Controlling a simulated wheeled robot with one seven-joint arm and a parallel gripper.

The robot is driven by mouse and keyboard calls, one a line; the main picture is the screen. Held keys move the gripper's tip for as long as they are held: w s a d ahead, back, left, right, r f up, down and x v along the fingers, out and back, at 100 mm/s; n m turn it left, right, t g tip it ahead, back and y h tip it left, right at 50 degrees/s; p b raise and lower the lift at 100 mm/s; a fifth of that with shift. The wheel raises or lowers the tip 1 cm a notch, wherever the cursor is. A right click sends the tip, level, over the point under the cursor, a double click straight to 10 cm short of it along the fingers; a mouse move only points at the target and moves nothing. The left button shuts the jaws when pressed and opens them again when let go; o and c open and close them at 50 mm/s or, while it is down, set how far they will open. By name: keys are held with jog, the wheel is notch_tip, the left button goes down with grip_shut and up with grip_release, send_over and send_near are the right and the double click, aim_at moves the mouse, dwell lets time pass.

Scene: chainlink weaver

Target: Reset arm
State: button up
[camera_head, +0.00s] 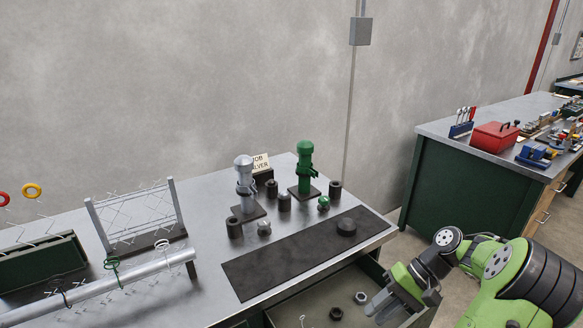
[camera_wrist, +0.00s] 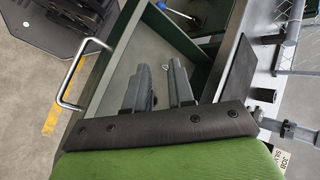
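My arm reaches in from the lower right of the head view. My gripper (camera_head: 378,306) is over the open drawer (camera_head: 310,300) at the front of the metal bench (camera_head: 205,285). In the wrist view my gripper (camera_wrist: 158,68) shows two grey fingers with a gap between them and nothing held. The drawer (camera_wrist: 150,50) with its metal handle (camera_wrist: 75,78) lies beyond the fingers. No contact with the drawer is visible.
On the bench stand a silver post tool (camera_head: 244,180), a green post tool (camera_head: 305,165), dark cylinders, a black mat (camera_head: 290,262) and a chainlink frame (camera_head: 140,225). Small dark rings (camera_head: 336,313) lie in the drawer. A second bench (camera_head: 450,180) with a red toolbox (camera_head: 494,137) stands right.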

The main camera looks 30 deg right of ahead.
jog(key=w+a+r+n+g+h+p, duration=0.3)
jog(key=a+r+h, duration=0.4)
jog(key=a+r, duration=0.8)
jog(key=s+a+r+n+t+p, duration=0.1)
jog(key=s+a+r+n+t, duration=0.1)
jog(key=s+a+t, duration=0.1)
jog(key=s+a+r+n+t+h+p, duration=0.1)
jog(key=s+a+r+n+t+p, duration=0.1)
jog(key=s+a, duration=0.3)
jog(key=shift+s+a+r+n+t, duration=0.2)
jog(key=shift+a+r+n+t, duration=0.4)
jog(key=shift+a, duration=0.15)
